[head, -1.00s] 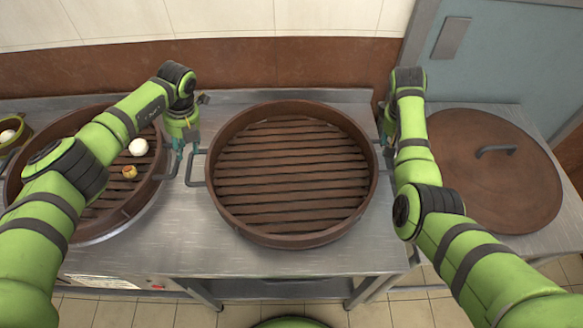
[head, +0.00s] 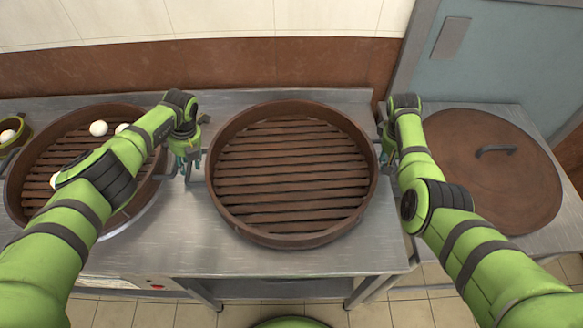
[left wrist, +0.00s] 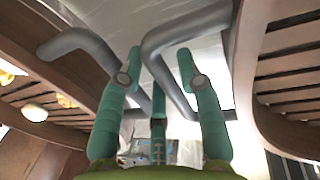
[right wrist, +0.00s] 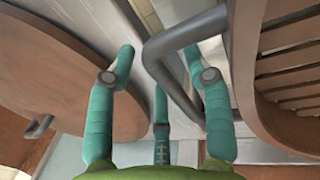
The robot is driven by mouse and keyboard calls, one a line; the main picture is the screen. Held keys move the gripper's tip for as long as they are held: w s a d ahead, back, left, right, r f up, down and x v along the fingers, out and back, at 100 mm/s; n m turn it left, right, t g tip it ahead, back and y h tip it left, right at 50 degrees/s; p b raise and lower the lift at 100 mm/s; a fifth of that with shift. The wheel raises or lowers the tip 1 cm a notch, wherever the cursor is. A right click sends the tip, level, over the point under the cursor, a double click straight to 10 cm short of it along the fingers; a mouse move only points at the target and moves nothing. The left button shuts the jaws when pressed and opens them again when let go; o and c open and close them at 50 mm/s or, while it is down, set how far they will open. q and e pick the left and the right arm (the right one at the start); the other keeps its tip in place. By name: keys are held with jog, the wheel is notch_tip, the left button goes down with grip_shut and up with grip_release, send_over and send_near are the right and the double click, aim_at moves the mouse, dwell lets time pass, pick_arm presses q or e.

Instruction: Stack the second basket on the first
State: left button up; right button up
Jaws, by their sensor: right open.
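The empty round brown basket (head: 292,170) with a slatted floor sits in the middle of the steel counter. Another slatted basket (head: 22,205), holding white buns, stands at the left, partly hidden by my left arm. My left gripper (head: 187,170) is at the middle basket's left handle. In the left wrist view its fingers are apart, with that handle (left wrist: 165,75) passing between them. My right gripper (head: 386,156) is at the middle basket's right side. In the right wrist view its fingers are open, with the grey right handle (right wrist: 160,65) between them.
A round brown lid (head: 495,185) with a dark handle lies on the right-hand counter, close to my right arm. A small green bowl (head: 14,132) with a white bun is at the far left. The steel counter (head: 290,258) is bare in front of the middle basket.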

pick_arm(q)
jog(key=c, duration=0.4)
pick_arm(e)
jog(key=c, duration=0.4)
pick_arm(q)
grip_shut()
pick_arm(e)
grip_shut()
